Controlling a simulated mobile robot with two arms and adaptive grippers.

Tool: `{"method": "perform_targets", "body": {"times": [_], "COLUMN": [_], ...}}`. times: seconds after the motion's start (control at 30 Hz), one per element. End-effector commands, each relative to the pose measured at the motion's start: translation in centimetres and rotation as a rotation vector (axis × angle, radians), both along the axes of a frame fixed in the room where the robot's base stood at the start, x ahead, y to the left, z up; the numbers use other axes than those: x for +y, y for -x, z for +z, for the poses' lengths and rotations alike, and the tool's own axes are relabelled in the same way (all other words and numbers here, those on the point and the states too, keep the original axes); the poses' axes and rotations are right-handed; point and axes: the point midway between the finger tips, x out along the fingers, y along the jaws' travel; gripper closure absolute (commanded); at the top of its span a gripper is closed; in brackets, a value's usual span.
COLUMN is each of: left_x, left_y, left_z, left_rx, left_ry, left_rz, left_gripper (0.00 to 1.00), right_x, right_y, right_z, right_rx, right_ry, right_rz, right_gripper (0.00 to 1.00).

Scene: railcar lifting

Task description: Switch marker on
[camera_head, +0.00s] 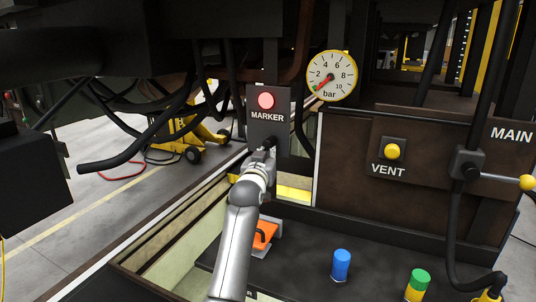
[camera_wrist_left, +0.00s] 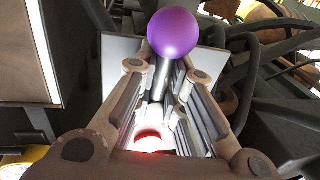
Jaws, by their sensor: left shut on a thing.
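The dark marker panel (camera_head: 270,98) hangs in the middle of the head view, labelled MARKER, with a round pinkish-red lamp (camera_head: 266,101) above the label. My left gripper (camera_head: 265,148) is at the lower part of this panel and hides the switch there. In the left wrist view, a switch lever with a purple ball knob (camera_wrist_left: 174,34) runs between the fingers of my left gripper (camera_wrist_left: 166,72), which is shut on it. The ball sticks out beyond the fingertips. A red-rimmed, bright lamp (camera_wrist_left: 152,140) shows low between the fingers. My right gripper is not in view.
A pressure gauge (camera_head: 331,76) is just right of the panel. Further right are a yellow VENT button (camera_head: 393,152) and the MAIN lever with a yellow knob (camera_head: 527,182). Black hoses hang at the left. Blue (camera_head: 340,264) and green (camera_head: 419,281) caps stand on the lower shelf.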

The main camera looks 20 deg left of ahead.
Motion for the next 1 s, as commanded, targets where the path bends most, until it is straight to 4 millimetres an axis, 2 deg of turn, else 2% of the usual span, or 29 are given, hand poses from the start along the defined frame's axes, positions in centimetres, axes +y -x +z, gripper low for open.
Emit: {"method": "perform_targets", "body": {"times": [0.03, 0.27, 0.3, 0.43, 0.8, 1.0], "left_x": [-0.1, -0.2, -0.2, -0.2, -0.2, -0.5], "left_y": [-0.1, -0.1, -0.1, -0.1, 0.2, 2.0], "left_z": [-1.8, -1.8, -1.8, -1.7, -1.1, -1.1], "left_rx": [0.034, 0.034, 0.034, 0.033, 0.021, 0.021], "left_ry": [0.014, 0.015, 0.015, 0.013, 0.007, 0.007], "left_rz": [-0.004, -0.005, -0.005, -0.005, -0.003, -0.003], "left_gripper": [1.00, 1.00, 0.84, 0.67, 0.67, 0.67], "right_x": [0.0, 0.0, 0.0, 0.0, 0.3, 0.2], "right_y": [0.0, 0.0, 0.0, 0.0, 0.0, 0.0], "right_z": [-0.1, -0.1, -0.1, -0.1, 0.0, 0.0], "right_rx": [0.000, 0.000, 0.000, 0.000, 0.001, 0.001], "right_ry": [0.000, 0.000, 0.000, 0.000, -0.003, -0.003], "right_rz": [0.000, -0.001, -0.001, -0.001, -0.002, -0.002], "right_gripper": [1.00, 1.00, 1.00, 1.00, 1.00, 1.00]}}
